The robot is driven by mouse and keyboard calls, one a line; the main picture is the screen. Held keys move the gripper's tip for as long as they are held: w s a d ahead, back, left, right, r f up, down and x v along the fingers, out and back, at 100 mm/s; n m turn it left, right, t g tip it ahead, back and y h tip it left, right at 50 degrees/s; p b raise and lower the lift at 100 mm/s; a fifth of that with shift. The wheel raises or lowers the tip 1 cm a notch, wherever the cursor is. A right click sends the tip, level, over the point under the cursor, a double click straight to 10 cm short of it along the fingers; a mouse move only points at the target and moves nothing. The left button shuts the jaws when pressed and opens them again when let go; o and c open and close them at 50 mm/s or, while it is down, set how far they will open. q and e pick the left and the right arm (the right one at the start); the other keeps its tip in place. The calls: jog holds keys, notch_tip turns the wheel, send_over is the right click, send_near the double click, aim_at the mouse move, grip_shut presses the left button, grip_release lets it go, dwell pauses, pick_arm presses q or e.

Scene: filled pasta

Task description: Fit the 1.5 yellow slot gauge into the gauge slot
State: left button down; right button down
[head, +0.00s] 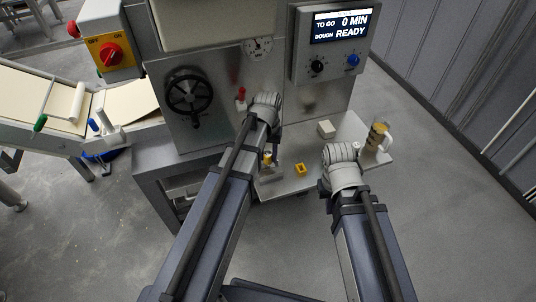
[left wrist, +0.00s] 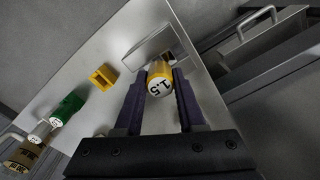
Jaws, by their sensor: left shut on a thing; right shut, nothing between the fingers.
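The 1.5 yellow slot gauge (left wrist: 160,80) is a yellow cylinder with a white end marked 1.5. It stands between the dark fingers of my left gripper (left wrist: 155,95), which is shut on it. In the head view the gauge (head: 268,157) shows small beside my left gripper (head: 272,146). A pale grey block (left wrist: 150,46) lies right behind the gauge; I cannot tell whether they touch. A yellow square block with an opening (head: 301,169) sits apart to the right; I cannot tell which thing is the gauge slot. My right gripper (head: 328,184) is shut and empty, its fingertips mostly hidden.
A red piece (head: 241,95) is near the machine's handwheel (head: 190,91).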

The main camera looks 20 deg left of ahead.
pick_arm(q)
jog(key=shift+f+b, duration=1.05)
jog(key=shift+f, duration=0.1)
dwell(0.5)
jog(key=shift+c, duration=0.9)
grip_release()
jog(key=shift+r, duration=0.1)
dwell(0.5)
notch_tip(320, 180, up, 7)
jog(key=p, duration=0.7)
dwell(0.4)
notch_tip(320, 180, up, 8)
jog(key=p, duration=0.8)
jog(key=s+d+r+m+y+p, duration=0.1)
jog(key=s+d+m, duration=0.3)
jog(key=s+d, duration=0.6)
jog(key=s+r+p, duration=0.1)
jog(key=s, duration=0.3)
jog(key=shift+s+d+m, duration=0.2)
jog(key=shift+m, duration=0.1)
